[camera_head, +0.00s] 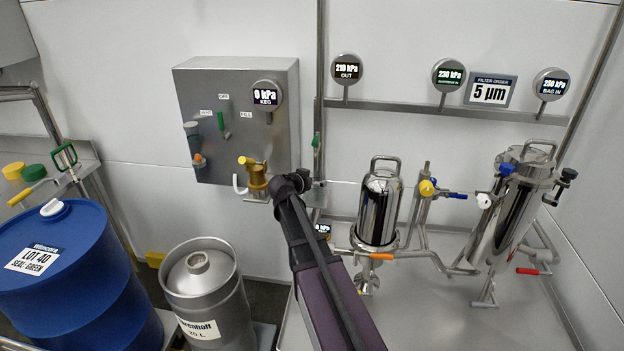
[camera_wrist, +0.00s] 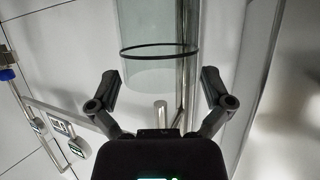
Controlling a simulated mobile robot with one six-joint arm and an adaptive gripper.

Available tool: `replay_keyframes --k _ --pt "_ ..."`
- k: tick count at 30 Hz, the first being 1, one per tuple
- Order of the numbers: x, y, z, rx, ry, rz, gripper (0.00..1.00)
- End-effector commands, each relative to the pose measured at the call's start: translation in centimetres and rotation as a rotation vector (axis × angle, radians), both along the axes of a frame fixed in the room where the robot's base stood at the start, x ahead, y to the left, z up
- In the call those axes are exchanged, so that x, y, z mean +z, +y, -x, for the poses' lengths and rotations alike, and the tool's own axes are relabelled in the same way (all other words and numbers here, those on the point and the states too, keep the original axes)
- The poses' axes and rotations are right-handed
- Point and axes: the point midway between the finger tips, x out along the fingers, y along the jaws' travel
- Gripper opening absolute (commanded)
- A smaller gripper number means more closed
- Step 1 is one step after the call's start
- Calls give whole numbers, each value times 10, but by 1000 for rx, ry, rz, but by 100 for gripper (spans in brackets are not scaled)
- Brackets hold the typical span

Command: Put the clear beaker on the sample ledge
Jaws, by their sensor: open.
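A clear glass cylinder with a dark ring (camera_wrist: 150,72), which looks like the clear beaker, stands out at the top of the wrist view. Its near end reaches down between the fingertips of my gripper (camera_wrist: 161,84). The gripper is open, one finger on each side, and there is no clear sign of contact. In the head view my dark arm reaches toward the wall, and I cannot make out the gripper or the beaker there. I cannot identify the sample ledge with certainty in either view.
Steel filter housings (camera_head: 378,212) (camera_head: 510,215) with valves stand at right. A blue drum (camera_head: 70,275) and a steel keg (camera_head: 208,293) stand at left.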

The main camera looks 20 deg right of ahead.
Motion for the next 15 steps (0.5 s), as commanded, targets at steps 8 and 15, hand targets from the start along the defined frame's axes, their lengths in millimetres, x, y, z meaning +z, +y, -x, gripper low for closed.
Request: replay_keyframes --k 8,15 --pt "20 35 24 3 0 0 100" --pt "34 63 43 1 0 1 100"
